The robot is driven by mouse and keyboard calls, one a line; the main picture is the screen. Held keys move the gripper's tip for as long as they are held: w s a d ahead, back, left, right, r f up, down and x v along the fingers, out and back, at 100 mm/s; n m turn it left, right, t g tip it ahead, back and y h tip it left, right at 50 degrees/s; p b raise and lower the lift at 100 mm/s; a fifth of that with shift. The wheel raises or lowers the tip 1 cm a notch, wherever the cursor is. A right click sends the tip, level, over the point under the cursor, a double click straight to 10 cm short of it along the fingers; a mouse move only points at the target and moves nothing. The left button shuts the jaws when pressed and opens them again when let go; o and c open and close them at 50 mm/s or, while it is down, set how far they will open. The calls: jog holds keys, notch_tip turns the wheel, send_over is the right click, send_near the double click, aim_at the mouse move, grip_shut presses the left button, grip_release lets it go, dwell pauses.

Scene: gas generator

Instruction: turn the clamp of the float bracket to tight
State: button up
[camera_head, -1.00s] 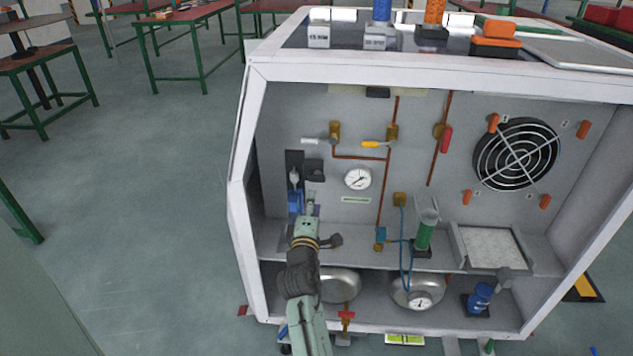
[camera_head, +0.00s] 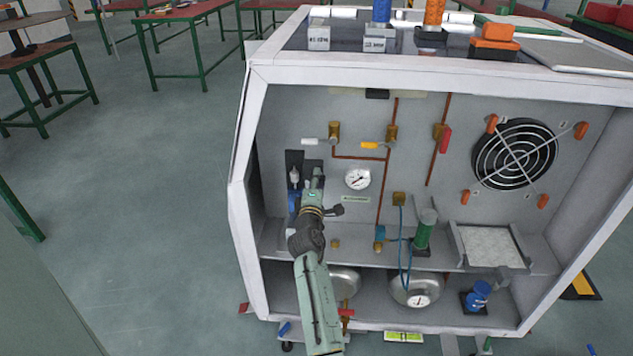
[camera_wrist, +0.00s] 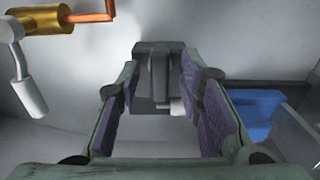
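The float bracket's clamp appears to be the dark grey block (camera_wrist: 154,75) in the wrist view, set against the grey back wall. A small whitish cylinder (camera_wrist: 178,108) sits at its lower edge. My gripper (camera_wrist: 160,82) is open, with its purple-padded fingers on either side of the block; I cannot tell whether they touch it. In the head view my gripper (camera_head: 315,175) reaches to the dark bracket panel (camera_head: 293,160) at the cabinet's left, and largely hides the clamp. A blue part (camera_head: 293,200) is beside the gripper; a blue block (camera_wrist: 250,112) shows right of the fingers in the wrist view.
A brass valve with a white lever (camera_head: 314,141) is just above my gripper. A pressure gauge (camera_head: 357,179) is to its right. The cabinet's left wall (camera_head: 243,180) and the shelf (camera_head: 275,240) bound the space. A green cylinder (camera_head: 425,230) stands farther right.

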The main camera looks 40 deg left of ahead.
jog(key=shift+c, duration=0.5)
grip_shut()
jog(key=shift+f+m+b, duration=0.1)
jog(key=shift+m+b, duration=0.3)
jog(key=shift+b, duration=0.05)
jog(key=shift+m+b, duration=7.25)
jog(key=shift+m, duration=1.35)
